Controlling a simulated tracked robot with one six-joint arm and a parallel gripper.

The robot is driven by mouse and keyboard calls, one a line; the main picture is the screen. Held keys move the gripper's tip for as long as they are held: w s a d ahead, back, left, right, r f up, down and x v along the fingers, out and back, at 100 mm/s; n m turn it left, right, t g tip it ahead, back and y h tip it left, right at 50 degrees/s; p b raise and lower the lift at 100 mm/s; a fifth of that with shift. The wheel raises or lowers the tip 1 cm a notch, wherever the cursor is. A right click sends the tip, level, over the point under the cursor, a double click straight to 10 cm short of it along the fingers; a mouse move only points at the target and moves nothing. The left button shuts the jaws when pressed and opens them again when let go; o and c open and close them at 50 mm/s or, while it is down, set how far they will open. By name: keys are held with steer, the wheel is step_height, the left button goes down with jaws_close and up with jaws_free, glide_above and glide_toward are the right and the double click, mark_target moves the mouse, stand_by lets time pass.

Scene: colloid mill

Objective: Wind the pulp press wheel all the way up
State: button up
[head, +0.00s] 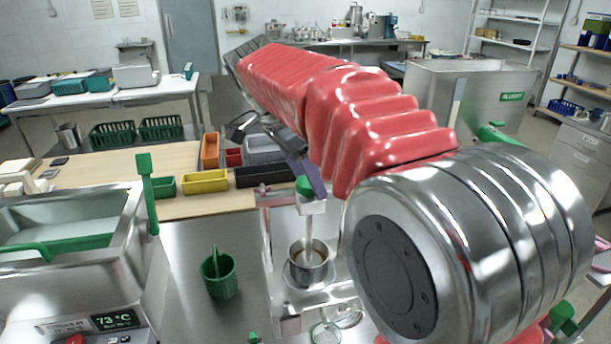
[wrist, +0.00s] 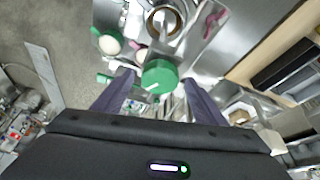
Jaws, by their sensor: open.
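The press wheel is a round green knob (head: 305,187) on top of a small metal press frame (head: 264,225) in the head view. A pale vertical shaft (head: 309,235) runs down below it into a steel pot (head: 308,270). In the wrist view the green wheel (wrist: 160,77) shows its top face with a pale line mark. My gripper (wrist: 160,92) is open, with one dark finger on each side of the wheel. Whether the fingers touch it I cannot tell. In the head view one purplish finger (head: 312,178) shows beside the wheel; my arm hides part of the gripper.
A green perforated basket (head: 219,275) stands left of the press. A steel bath (head: 95,250) with a green handle reading 73 °C is at left. Yellow (head: 205,181) and other bins stand behind on a wooden board.

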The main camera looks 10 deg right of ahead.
steer(key=c, duration=1)
steer(key=shift+c, duration=0.2)
steer(key=shift+n, duration=0.3)
